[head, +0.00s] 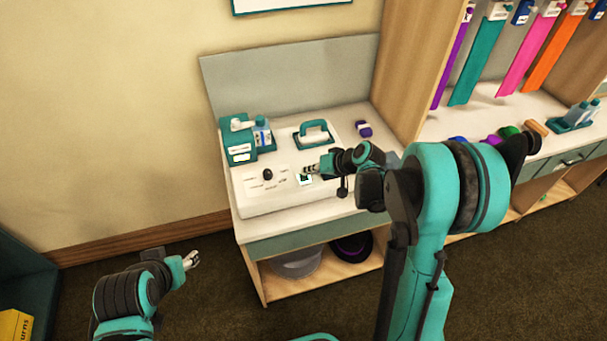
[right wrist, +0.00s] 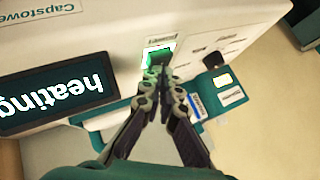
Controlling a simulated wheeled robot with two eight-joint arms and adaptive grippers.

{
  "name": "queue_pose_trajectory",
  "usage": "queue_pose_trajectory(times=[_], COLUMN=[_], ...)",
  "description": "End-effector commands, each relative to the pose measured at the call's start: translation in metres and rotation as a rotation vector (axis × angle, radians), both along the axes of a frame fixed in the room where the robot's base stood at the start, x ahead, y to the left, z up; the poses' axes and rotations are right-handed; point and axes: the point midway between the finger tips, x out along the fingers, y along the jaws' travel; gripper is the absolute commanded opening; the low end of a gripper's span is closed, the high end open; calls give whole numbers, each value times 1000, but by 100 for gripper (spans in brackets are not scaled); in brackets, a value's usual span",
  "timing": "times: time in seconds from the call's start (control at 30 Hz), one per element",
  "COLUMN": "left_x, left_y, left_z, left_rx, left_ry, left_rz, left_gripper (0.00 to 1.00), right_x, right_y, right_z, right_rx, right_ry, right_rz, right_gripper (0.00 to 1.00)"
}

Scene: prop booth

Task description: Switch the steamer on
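The steamer (head: 262,202) is a low white machine on the counter, with a dark knob (head: 267,174) on its sloped front. Its rocker switch (right wrist: 160,55) glows green in the right wrist view. The display (right wrist: 55,93) there is lit and reads "heating", upside down in the picture. My right gripper (right wrist: 160,74) has its fingertips together at the switch's edge, with nothing between them; contact is unclear. In the head view my right gripper (head: 311,170) partly covers the panel. My left gripper (head: 191,260) is away from the counter, over the floor at lower left.
A teal holder (head: 237,146) with a bottle stands at the steamer's back left. A teal handle (head: 314,131) is behind the panel, and a purple item (head: 363,129) lies right of it. Hats sit on the shelf below. A wooden partition (head: 403,65) rises at right.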

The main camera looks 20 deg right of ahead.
Motion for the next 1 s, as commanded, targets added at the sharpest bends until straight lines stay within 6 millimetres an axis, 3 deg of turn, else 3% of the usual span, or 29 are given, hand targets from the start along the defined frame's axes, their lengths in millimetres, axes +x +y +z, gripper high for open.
queue_pose_trajectory(times=[0.57,1.0], left_x=[0,0], left_y=[0,0], left_z=[42,41], left_rx=[0,0], left_ry=[0,0], left_rz=[0,0], left_gripper=[48,48], right_x=[0,0], right_y=[0,0], right_z=[58,59], right_rx=[0,1], right_ry=[-1,-1], right_rz=[-1,-2], right_gripper=[0,0])
